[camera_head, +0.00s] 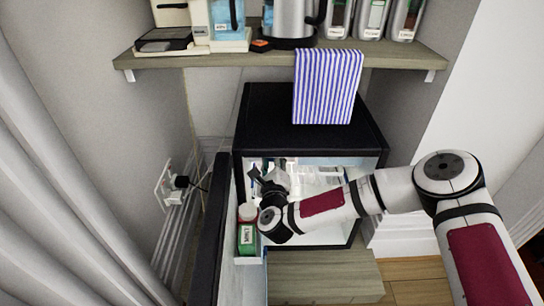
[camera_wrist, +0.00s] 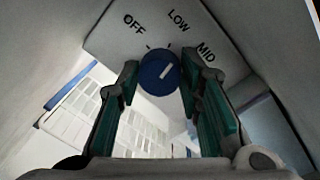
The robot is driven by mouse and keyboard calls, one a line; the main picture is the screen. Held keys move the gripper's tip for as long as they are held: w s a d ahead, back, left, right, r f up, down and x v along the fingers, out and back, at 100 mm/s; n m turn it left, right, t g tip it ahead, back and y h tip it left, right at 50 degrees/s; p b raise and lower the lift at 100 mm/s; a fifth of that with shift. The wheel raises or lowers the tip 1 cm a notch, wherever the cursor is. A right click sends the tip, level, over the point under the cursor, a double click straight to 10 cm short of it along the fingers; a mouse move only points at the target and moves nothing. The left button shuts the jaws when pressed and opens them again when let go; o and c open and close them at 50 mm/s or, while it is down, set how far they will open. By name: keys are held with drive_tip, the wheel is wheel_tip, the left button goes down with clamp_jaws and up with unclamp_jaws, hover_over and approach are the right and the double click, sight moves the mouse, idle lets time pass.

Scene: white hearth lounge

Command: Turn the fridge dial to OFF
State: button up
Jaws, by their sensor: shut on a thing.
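The small black fridge (camera_head: 262,110) stands under a shelf with its door (camera_head: 210,235) open to the left. My gripper (camera_head: 268,178) reaches into its upper interior. In the wrist view, the blue round dial (camera_wrist: 153,72) sits on a pale panel (camera_wrist: 120,45) marked OFF, LOW and MID from left to right. Its white pointer line slants up and right, to the MID side rather than OFF. My gripper's fingers (camera_wrist: 160,76) are shut on the dial, one on each side. The dial is hidden in the head view.
A white wire rack (camera_wrist: 80,95) lies inside the fridge. A striped towel (camera_head: 327,87) hangs from the shelf (camera_head: 200,59) above.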

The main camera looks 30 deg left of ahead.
drive_tip(key=n+p, duration=0.1)
drive_tip(key=n, duration=1.1)
drive_tip(key=shift+a+f+h+p, duration=0.1)
drive_tip(key=shift+f+h+p, duration=0.05)
drive_tip(key=shift+h+p, duration=0.2)
idle(0.4)
drive_tip(key=o, duration=1.2)
drive_tip(key=shift+c, duration=0.2)
drive_tip(key=shift+s, duration=0.15)
drive_tip(key=v, duration=1.1)
drive_tip(key=shift+s, duration=0.4)
drive_tip(key=shift+d+f, duration=0.1)
drive_tip(key=shift+d, duration=0.2)
